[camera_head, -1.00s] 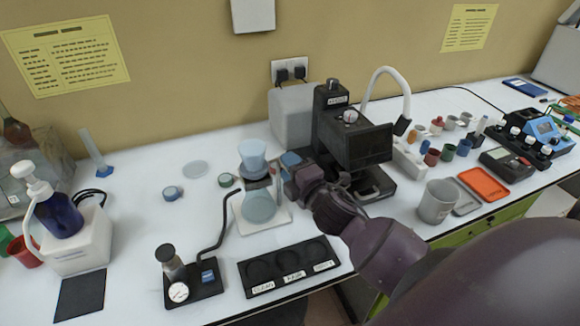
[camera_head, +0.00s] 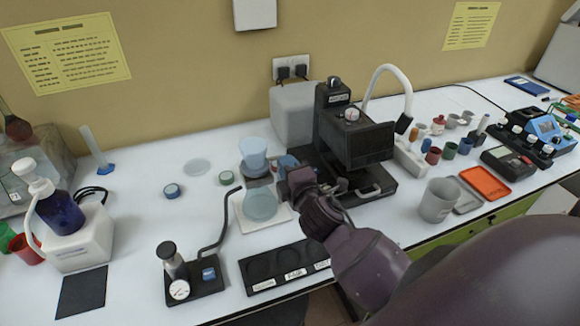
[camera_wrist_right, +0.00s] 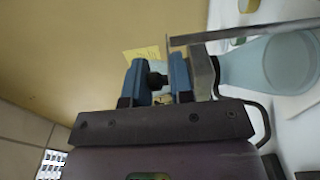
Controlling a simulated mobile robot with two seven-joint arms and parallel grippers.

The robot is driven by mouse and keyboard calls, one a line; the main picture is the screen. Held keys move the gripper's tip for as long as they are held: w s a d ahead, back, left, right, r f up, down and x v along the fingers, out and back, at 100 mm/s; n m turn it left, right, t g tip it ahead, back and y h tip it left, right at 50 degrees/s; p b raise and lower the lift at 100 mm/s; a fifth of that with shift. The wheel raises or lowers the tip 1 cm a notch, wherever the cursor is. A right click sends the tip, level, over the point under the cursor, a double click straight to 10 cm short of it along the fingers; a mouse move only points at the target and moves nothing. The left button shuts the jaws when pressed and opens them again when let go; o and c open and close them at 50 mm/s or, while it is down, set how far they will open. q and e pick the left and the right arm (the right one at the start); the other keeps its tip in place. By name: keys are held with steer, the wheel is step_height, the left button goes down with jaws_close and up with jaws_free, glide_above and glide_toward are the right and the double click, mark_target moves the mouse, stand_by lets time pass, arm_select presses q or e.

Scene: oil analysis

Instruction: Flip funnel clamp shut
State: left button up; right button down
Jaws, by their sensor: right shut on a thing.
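The pale blue funnel cup (camera_head: 254,152) sits upright above a pale blue glass flask (camera_head: 260,204) on a white base. My right gripper (camera_head: 287,164) is just right of the joint between funnel and flask and hides part of it. In the right wrist view, the blue fingertips of my right gripper (camera_wrist_right: 157,82) are shut on a small black knob (camera_wrist_right: 157,80), seemingly the clamp's handle. A grey metal clamp piece (camera_wrist_right: 204,72) stands beside the right finger, near the flask (camera_wrist_right: 272,65). The clamp's exact angle is hard to tell. My left gripper is out of view.
A black microscope-like device (camera_head: 350,135) stands close behind my right gripper. A black labelled tray (camera_head: 275,265) lies in front of the flask. A pump with a gauge (camera_head: 188,277) and bent black hose stands at front left. A grey cup (camera_head: 438,200) stands to the right.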

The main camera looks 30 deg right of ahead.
steer(key=shift+w+a+r+m+h, duration=0.1)
steer(key=shift+r+m+h, duration=0.2)
steer(key=shift+r+h, duration=0.25)
steer(key=c, duration=1.2)
jaws_free()
steer(key=shift+o, duration=0.3)
steer(key=shift+f, duration=0.15)
steer(key=shift+f, duration=0.1)
steer(key=shift+a, duration=0.1)
steer(key=b+v, duration=0.1)
steer(key=v, duration=1)
